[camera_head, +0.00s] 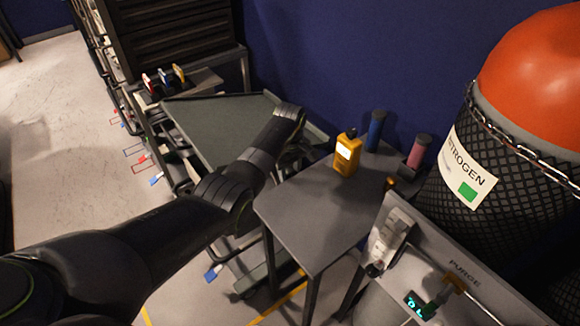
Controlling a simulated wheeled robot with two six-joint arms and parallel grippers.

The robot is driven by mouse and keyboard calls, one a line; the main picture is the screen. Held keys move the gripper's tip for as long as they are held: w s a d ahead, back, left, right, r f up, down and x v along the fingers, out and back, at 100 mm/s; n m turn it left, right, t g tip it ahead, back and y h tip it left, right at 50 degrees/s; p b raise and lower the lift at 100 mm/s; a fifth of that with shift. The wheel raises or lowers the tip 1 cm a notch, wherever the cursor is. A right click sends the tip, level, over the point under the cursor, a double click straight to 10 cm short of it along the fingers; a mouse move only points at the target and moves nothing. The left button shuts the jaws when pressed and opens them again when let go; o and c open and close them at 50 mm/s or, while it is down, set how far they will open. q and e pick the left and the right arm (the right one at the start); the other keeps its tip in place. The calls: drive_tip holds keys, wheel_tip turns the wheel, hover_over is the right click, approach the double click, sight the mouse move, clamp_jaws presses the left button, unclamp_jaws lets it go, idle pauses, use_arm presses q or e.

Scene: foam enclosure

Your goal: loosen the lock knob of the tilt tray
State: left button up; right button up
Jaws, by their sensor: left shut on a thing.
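The tilt tray (215,125) is a wide grey-green tray on a cart against the blue wall, and its near right edge slopes in the picture. My left arm reaches in from the lower left across the tray's front. My left gripper (293,154) is at the tray's right end, low beside its edge, and is shut on the lock knob. The knob itself is hidden by my wrist and fingers, so I cannot make out its shape or how far it is turned. My right gripper is not in view.
A large nitrogen tank (500,130) and a purge panel (465,268) fill the right. Open floor (60,130) lies left.

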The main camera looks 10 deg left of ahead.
use_arm(q)
drive_tip(key=shift+s+a+r+t+h+p, duration=0.15)
drive_tip(key=shift+t+h+p, duration=0.45)
drive_tip(key=shift+p, duration=0.95)
drive_tip(key=shift+s+a+r+t+h+p, duration=0.1)
drive_tip(key=shift+t+h+p, duration=0.45)
drive_tip(key=shift+p, duration=1)
drive_tip(key=shift+f+t+h+p, duration=0.15)
drive_tip(key=shift+t+h+p, duration=0.1)
drive_tip(key=shift+t+p, duration=0.35)
drive_tip(key=shift+f+t+h, duration=0.15)
drive_tip(key=shift+t+h, duration=0.25)
drive_tip(key=shift+t, duration=0.25)
drive_tip(key=o, duration=1)
drive_tip(key=shift+s, duration=0.1)
drive_tip(key=shift+p, duration=0.3)
